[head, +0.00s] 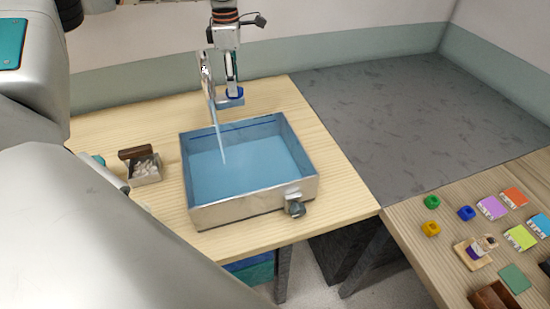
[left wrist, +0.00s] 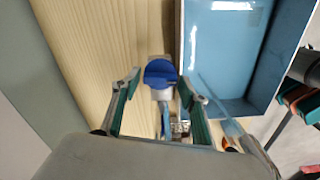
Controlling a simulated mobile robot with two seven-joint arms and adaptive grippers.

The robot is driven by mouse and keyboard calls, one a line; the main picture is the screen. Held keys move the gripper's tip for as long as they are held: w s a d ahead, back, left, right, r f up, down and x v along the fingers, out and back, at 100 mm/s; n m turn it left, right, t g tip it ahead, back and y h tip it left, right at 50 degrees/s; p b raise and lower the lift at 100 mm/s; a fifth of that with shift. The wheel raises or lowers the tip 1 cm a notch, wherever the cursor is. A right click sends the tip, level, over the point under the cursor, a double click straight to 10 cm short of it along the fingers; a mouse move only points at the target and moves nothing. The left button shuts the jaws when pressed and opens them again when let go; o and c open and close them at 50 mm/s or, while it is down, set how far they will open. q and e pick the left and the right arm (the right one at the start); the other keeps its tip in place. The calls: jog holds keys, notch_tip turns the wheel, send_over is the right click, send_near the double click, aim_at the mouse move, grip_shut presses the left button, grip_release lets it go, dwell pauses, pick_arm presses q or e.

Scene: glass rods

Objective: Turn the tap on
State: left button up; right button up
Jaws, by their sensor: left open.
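The tap's blue handle (head: 235,94) is at the back of the metal basin (head: 245,203). It also shows in the left wrist view (left wrist: 161,73). My left gripper (head: 221,86) is above the handle, pointing down. In the left wrist view its open fingers (left wrist: 158,78) stand on both sides of the handle, with gaps visible. A pale blue stream (head: 218,135) runs from beside the gripper down into the blue basin; it also shows in the left wrist view (left wrist: 218,96). My right gripper is not in view.
A small tray (head: 147,178) with white pieces and a brown block is left of the basin. A knob (head: 295,207) sticks out of the basin's front. Coloured blocks and tiles lie on the right table (head: 420,265). The grey surface (head: 400,110) is clear.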

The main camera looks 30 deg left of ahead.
pick_arm(q)
jog(key=shift+m, duration=0.8)
